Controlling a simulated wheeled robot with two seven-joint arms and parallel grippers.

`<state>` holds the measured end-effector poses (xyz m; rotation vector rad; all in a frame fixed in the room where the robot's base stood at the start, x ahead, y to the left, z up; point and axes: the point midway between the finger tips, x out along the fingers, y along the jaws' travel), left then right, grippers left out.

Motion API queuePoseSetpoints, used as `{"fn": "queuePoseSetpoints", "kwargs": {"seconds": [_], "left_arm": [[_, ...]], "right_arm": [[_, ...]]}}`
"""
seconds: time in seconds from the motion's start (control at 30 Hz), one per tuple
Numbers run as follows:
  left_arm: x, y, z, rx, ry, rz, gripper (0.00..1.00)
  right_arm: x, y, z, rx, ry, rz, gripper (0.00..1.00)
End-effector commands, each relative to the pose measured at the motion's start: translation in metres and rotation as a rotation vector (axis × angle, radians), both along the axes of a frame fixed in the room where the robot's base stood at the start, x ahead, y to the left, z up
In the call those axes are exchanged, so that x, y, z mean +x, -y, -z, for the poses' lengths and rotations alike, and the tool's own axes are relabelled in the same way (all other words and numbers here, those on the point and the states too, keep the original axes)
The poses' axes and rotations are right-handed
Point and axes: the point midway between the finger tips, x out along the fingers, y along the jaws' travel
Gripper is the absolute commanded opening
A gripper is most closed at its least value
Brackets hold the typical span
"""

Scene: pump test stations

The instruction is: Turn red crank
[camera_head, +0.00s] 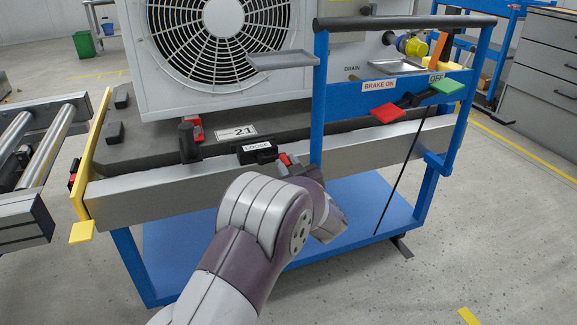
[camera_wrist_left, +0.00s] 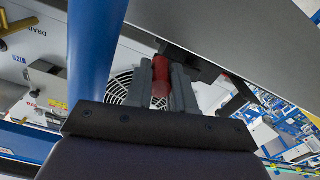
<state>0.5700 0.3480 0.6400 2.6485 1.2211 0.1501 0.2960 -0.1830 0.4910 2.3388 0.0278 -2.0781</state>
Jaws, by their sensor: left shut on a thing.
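The crank's arm and pivot are mostly hidden. My right gripper is not in view.
A grey fan unit (camera_head: 222,45) stands on the trolley. A blue upright post (camera_head: 318,100) rises close right of the gripper. Red (camera_head: 387,113) and green (camera_head: 447,86) pedals sit to the right. A yellow bar (camera_head: 92,150) and rollers are left. The floor in front is clear.

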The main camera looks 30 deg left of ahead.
Motion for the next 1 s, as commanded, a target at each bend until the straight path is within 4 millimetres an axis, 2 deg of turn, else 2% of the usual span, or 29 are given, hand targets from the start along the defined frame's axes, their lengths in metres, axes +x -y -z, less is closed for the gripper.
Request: {"fn": "queuePoseSetpoints", "kwargs": {"seconds": [0.17, 0.43, 0.7, 1.0], "left_arm": [[0.000, 0.000, -0.001, 0.023, -0.030, 0.000, 0.00], [-0.001, 0.000, 0.004, 0.131, -0.160, 0.001, 0.00], [-0.004, -0.002, 0.017, 0.287, -0.343, 0.001, 0.00], [-0.008, -0.006, 0.030, 0.436, -0.516, 0.002, 0.00]], "right_arm": [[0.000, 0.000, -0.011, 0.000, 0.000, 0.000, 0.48], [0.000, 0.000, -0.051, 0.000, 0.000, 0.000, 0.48], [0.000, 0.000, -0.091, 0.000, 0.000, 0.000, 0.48], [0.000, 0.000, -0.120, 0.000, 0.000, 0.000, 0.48]]}}
